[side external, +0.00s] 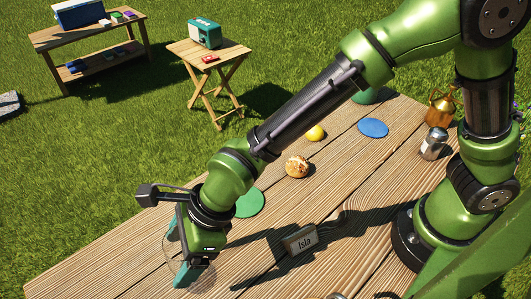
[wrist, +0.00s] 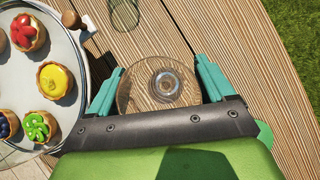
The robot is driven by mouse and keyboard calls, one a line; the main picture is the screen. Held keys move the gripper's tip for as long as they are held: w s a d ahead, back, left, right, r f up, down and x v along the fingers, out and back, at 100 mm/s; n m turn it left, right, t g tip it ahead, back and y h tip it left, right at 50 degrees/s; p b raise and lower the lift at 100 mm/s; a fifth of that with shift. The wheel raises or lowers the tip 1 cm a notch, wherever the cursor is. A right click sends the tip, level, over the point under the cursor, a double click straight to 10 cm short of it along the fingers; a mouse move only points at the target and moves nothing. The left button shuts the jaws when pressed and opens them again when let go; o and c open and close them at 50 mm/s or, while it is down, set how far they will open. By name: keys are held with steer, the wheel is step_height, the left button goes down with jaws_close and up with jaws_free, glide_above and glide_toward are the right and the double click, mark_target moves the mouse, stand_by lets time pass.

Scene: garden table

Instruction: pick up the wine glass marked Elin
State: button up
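A clear wine glass (wrist: 165,85) stands between the teal fingers of my gripper (wrist: 160,80) in the wrist view, seen from above as a wide round outline around a smaller ring. The side external view shows its faint outline (side external: 202,278) around the fingertips of my gripper (side external: 180,258) near the table's front edge. The fingers are wide apart, one on each side of the glass; any contact is hard to tell. No Elin label is readable.
A round tray (wrist: 83,98) of fruit tarts lies close on the left in the wrist view. Another clear glass (wrist: 125,13) stands at the top edge. A green disc (side external: 248,204), a pastry (side external: 297,167) and a yellow ball-like fruit (side external: 316,133) are farther back.

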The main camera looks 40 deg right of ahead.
steer(key=c, duration=0.9)
